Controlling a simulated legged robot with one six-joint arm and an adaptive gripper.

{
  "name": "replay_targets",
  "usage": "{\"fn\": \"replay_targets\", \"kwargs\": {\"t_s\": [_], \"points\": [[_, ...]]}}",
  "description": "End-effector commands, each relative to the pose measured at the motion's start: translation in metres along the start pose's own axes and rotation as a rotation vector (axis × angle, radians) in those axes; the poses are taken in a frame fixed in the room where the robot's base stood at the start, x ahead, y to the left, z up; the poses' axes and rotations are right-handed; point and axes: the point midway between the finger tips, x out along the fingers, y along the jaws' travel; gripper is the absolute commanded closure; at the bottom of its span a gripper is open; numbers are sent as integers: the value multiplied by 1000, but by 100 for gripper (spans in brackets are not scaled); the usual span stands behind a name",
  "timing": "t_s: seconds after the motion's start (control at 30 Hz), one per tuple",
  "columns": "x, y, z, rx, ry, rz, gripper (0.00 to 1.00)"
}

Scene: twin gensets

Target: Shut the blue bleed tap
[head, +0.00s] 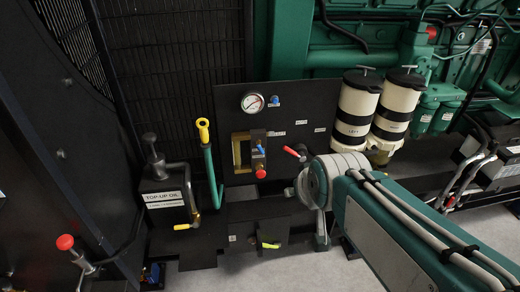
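A small blue tap lever (261,149) sits on a dark valve body in front of a brass-coloured frame (240,152) on the black panel. A red knob (261,174) is just below it. A second small blue knob (275,100) is beside the pressure gauge (253,103) higher on the panel. I cannot tell from the labels which blue part is the bleed tap, nor whether either is open. My arm reaches in from the lower right and ends to the right of the brass-framed valve. My gripper does not show.
A red lever (293,152) is close to my arm. Two cream-and-black filters (356,107) stand to the right. A green dipstick tube with yellow handle (203,130), a top-up oil can (164,190) and a red-knobbed lever (66,242) are left.

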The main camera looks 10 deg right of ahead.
Motion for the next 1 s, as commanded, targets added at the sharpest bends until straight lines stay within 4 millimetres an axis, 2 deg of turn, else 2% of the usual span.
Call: {"fn": "replay_targets", "kwargs": {"t_s": [0.03,0.2,0.5,0.63,0.8,1.0], "points": [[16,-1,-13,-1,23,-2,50],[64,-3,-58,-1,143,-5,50],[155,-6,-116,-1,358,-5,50],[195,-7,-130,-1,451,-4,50],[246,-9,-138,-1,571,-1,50],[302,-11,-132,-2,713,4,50]]}}
